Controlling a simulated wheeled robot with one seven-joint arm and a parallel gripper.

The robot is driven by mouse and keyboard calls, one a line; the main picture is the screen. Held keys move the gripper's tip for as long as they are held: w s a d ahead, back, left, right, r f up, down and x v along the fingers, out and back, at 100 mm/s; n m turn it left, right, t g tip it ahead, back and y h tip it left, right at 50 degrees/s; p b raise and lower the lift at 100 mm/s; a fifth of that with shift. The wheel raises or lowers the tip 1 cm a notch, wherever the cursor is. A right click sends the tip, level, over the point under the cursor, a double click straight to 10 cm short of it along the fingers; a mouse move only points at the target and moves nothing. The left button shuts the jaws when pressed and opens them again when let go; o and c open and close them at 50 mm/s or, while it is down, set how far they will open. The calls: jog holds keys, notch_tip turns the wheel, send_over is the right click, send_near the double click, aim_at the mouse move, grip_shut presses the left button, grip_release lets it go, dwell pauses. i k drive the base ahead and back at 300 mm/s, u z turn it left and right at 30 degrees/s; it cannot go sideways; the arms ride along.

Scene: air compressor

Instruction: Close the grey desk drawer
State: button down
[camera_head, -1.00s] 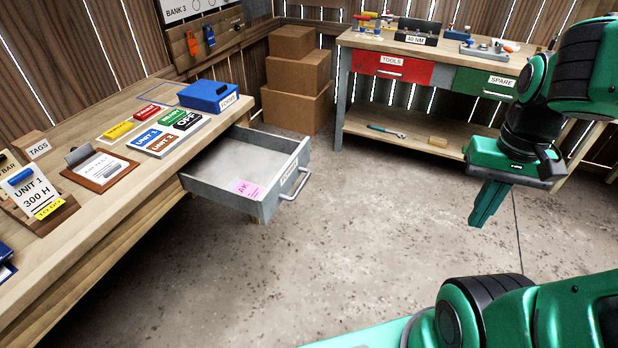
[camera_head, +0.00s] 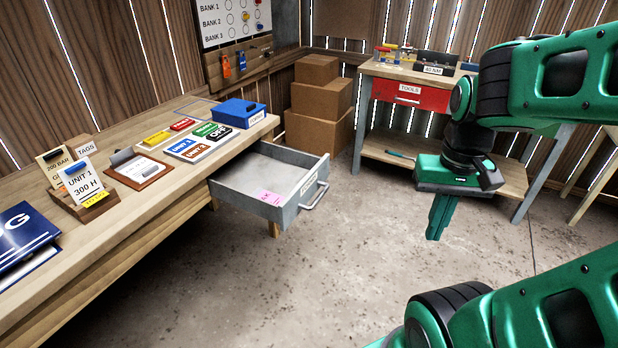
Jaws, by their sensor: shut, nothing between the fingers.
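The grey desk drawer (camera_head: 243,199) stands pulled out from the wooden desk (camera_head: 140,222), at its right end. Its front panel carries a small label and a metal bar handle (camera_head: 314,196). A pink tag (camera_head: 268,197) marked AK lies inside near the front. My gripper (camera_head: 437,238) hangs pointing down over the floor, to the right of the drawer handle and apart from it. Its green fingers are shut together with nothing between them.
A blue box (camera_head: 240,112), coloured signs and a clipboard (camera_head: 140,168) lie on the desktop. Cardboard boxes (camera_head: 320,105) are stacked behind the drawer. A workbench with a red drawer (camera_head: 410,95) stands behind my gripper. The concrete floor (camera_head: 330,260) between drawer and gripper is clear.

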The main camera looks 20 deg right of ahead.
aim_at(296, 176)
jog(key=u, duration=0.05)
jog(key=i, duration=1)
jog(key=z, duration=0.05)
